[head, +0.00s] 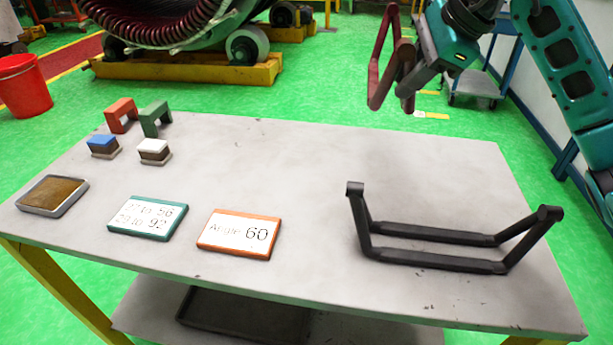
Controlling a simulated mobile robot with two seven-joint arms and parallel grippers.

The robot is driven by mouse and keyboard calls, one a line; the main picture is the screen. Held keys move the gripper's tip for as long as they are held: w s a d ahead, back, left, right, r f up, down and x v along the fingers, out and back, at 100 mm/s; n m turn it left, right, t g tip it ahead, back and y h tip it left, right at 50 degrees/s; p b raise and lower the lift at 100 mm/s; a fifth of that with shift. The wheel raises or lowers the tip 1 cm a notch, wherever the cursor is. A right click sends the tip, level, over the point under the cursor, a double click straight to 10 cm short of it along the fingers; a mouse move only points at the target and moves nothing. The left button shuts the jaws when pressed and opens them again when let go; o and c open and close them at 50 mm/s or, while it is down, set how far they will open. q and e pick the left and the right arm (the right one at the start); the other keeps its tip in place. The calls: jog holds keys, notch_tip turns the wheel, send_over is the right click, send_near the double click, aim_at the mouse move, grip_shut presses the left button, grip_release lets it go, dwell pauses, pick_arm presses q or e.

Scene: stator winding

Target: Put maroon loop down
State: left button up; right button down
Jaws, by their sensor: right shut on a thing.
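The maroon loop (374,82) is a thin angular frame held upright in the air above the far right edge of the table (290,165). My right gripper (405,85) comes in from the upper right and is shut on the loop's right side. The loop is clear of the tabletop. A black cradle-like frame (435,263) stands on the right part of the table, nearer than the loop, with two long bars and raised ends. It is empty. My left gripper is not in view.
On the left of the table are a red bracket (121,112), a green bracket (155,115), a blue-topped block (103,145), a white-topped block (154,151), a brown-filled tray (53,195), a teal-framed card (147,218) and an orange-framed card (239,233). The table's middle is bare.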

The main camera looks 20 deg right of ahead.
notch_tip(320, 180, down, 20)
jog(key=b, duration=0.4)
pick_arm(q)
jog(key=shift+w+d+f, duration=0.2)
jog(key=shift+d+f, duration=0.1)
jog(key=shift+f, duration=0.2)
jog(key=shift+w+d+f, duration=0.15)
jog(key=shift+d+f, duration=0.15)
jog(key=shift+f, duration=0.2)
pick_arm(e)
jog(key=shift+f, duration=0.1)
jog(key=c, duration=0.9)
grip_release()
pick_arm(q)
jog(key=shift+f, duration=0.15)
